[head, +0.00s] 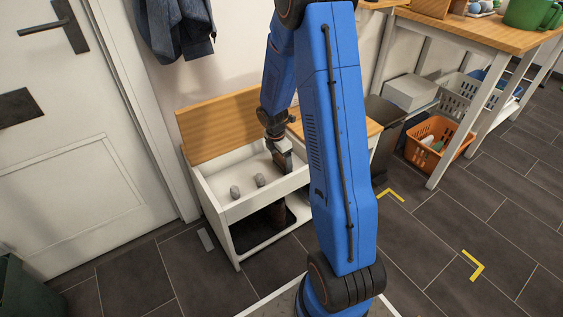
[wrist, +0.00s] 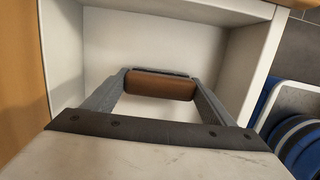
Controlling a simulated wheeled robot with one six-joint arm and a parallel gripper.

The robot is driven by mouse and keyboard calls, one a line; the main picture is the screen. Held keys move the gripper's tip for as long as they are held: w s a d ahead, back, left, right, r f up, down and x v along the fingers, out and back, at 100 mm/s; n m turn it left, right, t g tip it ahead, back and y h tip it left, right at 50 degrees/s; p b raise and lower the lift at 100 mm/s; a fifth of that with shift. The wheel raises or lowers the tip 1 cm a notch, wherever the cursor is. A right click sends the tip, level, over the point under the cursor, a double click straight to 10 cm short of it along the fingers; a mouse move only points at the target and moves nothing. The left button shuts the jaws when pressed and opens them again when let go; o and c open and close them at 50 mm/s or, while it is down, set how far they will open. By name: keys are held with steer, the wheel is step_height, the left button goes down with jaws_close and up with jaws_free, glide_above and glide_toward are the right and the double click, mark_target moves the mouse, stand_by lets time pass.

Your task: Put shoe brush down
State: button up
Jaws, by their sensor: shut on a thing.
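The shoe brush (wrist: 160,86) is a brown block with rounded edges, with a thin dark strip along its far side. My gripper (head: 283,163) is shut on it, one finger at each end in the wrist view. In the head view my gripper reaches down into the open left compartment of the white bench (head: 212,192), near that compartment's right end. The brush cannot be made out in the head view. In the wrist view it is over the pale compartment floor (wrist: 150,45); whether it touches the floor I cannot tell.
The left compartment's wooden lid (head: 215,125) stands open at the back; the right wooden top (head: 372,127) is down. An orange basket (head: 436,143) and a worktable (head: 490,35) stand to the right.

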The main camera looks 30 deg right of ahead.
mark_target(278, 160)
steer(key=o, duration=1.2)
steer(key=shift+f, duration=0.1)
steer(key=r, duration=0.3)
steer(key=a+r, duration=0.1)
steer(key=r, duration=0.6)
steer(key=shift+a+r, duration=0.3)
steer(key=s+a+r+m+t, duration=0.1)
steer(key=s+a+r+m, duration=0.15)
steer(key=r, duration=0.25)
steer(key=s+a+r+m, duration=0.2)
steer(key=s+r, duration=0.1)
steer(key=r, duration=0.2)
steer(key=s+a+r+m+t, duration=0.1)
steer(key=s+a+r+m, duration=0.2)
steer(key=s, duration=0.5)
steer(key=s+a+r+m+t+y, duration=0.1)
steer(key=s+a+r+m, duration=0.2)
steer(key=s+m, duration=0.3)
steer(key=s+a+r+m+t, duration=0.1)
steer(key=s+a+r+m, duration=0.2)
steer(key=s, duration=0.7)
steer(key=shift+s+a+r+m+t+y, duration=0.15)
steer(key=shift+r+m, duration=0.15)
steer(key=shift+r, duration=0.15)
steer(key=shift+s+a+r+m+t+y, duration=0.1)
steer(key=shift+r+m, duration=0.25)
steer(key=shift+r, duration=0.1)
steer(key=shift+s+a+r+m+t+y, duration=0.15)
steer(key=shift+r+m, duration=0.15)
steer(key=shift+r, duration=0.15)
